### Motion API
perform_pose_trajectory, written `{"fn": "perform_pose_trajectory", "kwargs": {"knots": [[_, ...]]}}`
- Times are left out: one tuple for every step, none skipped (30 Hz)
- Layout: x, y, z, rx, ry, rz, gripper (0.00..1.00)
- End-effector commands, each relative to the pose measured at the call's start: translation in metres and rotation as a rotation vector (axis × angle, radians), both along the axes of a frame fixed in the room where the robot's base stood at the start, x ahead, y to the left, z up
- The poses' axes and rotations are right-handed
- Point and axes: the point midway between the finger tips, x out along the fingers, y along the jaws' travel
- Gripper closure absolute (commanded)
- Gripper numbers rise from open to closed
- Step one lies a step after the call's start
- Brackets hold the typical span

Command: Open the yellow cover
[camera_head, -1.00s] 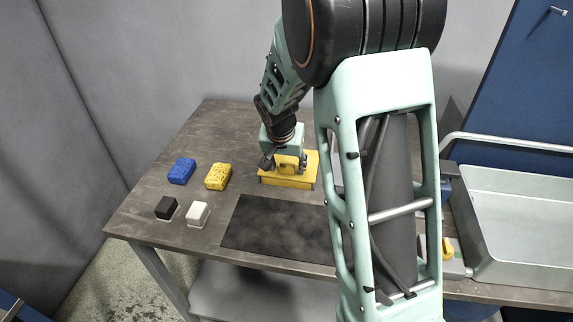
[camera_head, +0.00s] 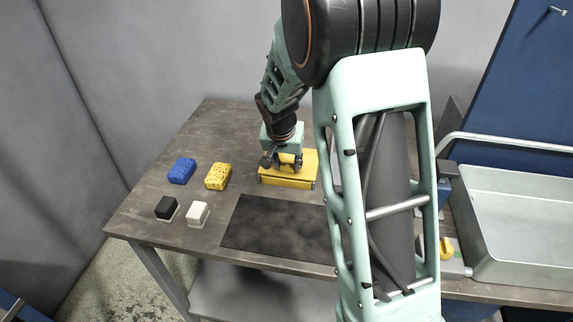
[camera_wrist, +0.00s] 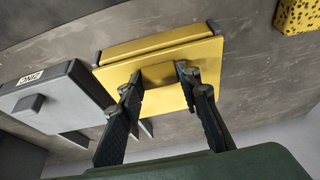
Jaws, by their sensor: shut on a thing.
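The yellow cover (camera_head: 305,166) sits on a low box near the back of the table. In the wrist view, the yellow cover (camera_wrist: 188,58) is a flat panel with a raised block-like handle (camera_wrist: 158,74) and dark corners. My gripper (camera_head: 284,162) is over the cover from above. In the wrist view, my gripper (camera_wrist: 158,78) has a finger on each side of the handle and is shut on it. A dark line shows along the cover's front edge in the head view. What lies under the cover is hidden.
Blue (camera_head: 181,171) and yellow speckled (camera_head: 218,176) blocks, and black (camera_head: 166,208) and white (camera_head: 198,213) blocks, stand left. A dark mat (camera_head: 275,228) lies in front. A grey box marked ZINC (camera_wrist: 60,95) is beside the cover. A metal tray (camera_head: 520,215) stands right.

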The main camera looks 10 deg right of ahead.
Motion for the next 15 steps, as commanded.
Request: {"fn": "perform_pose_trajectory", "kwargs": {"knots": [[0.008,-0.003,0.001,0.0,-0.003,-0.003,1.0],[0.014,-0.005,0.001,0.0,-0.003,-0.003,1.0],[0.021,-0.009,0.001,0.0,-0.004,-0.004,1.0],[0.027,-0.011,0.001,0.0,-0.003,-0.003,1.0],[0.033,-0.014,0.001,0.001,-0.002,-0.004,1.0],[0.04,-0.017,0.001,0.0,-0.003,-0.003,1.0],[0.046,-0.019,0.001,0.0,-0.004,-0.003,1.0],[0.052,-0.021,0.001,0.001,-0.005,-0.003,1.0],[0.059,-0.024,0.001,0.0,-0.003,-0.003,1.0],[0.064,-0.027,0.002,0.001,-0.005,-0.003,1.0],[0.069,-0.029,0.001,0.0,-0.004,-0.003,1.0],[0.076,-0.032,0.002,0.0,-0.004,-0.002,1.0],[0.081,-0.034,0.002,0.0,-0.004,-0.002,1.0],[0.086,-0.035,0.002,0.001,-0.004,-0.002,1.0],[0.091,-0.038,0.002,0.0,-0.004,-0.001,1.0]]}}
